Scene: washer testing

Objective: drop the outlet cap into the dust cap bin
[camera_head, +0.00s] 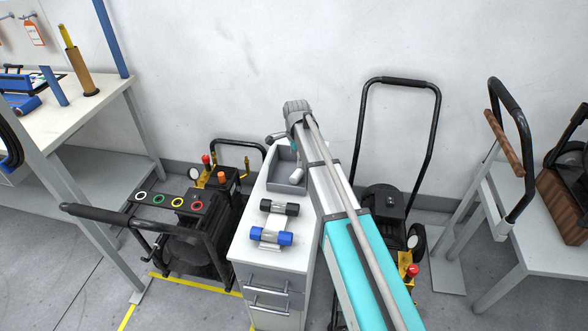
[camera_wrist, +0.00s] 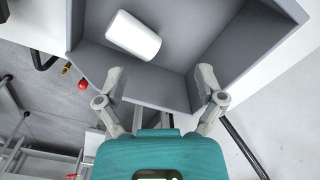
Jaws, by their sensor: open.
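The grey dust cap bin (camera_head: 288,187) is an open box at the back of the white cabinet top, partly hidden by my arm. It also shows in the wrist view (camera_wrist: 210,38). A white cylinder (camera_wrist: 133,36), which looks like the outlet cap, is inside the bin's walls in the wrist view, lying tilted near a corner. I cannot tell whether it rests fully on the floor. My gripper (camera_wrist: 162,84) is open at the bin's near edge. Its fingers are spread apart with nothing between them, and the cylinder lies beyond the fingertips.
A stand with a black-ended cylinder (camera_head: 279,208) and a blue-ended one (camera_head: 270,237) is on the cabinet in front of the bin. Pressure washers stand left (camera_head: 190,225) and right (camera_head: 383,200) of the cabinet. A workbench (camera_head: 50,125) is at far left.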

